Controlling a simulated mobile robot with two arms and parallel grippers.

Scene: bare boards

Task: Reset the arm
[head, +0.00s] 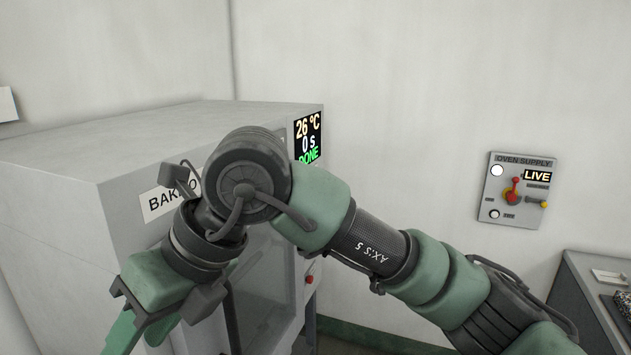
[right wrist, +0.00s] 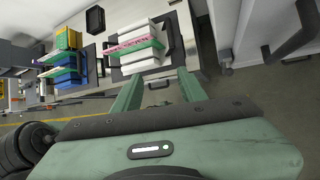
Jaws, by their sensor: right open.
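My right arm reaches in from the right in the head view and bends down in front of the oven. Its gripper (right wrist: 158,78) hangs at the lower left of that view, partly cut off by the bottom edge. In the right wrist view its two green fingers are spread apart, with nothing held between them. The oven (head: 60,215) is a grey box whose display (head: 308,135) reads 26 °C, 0 s and DONE. My arm hides part of the oven's front and its label. My left gripper is in neither view.
An oven supply panel (head: 516,189) on the wall reads LIVE, with a red-knobbed lever. A grey bench (head: 590,290) stands at the lower right. The right wrist view shows a white stack with coloured strips (right wrist: 140,45), yellow and blue items (right wrist: 66,62), and white cabinets (right wrist: 270,30).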

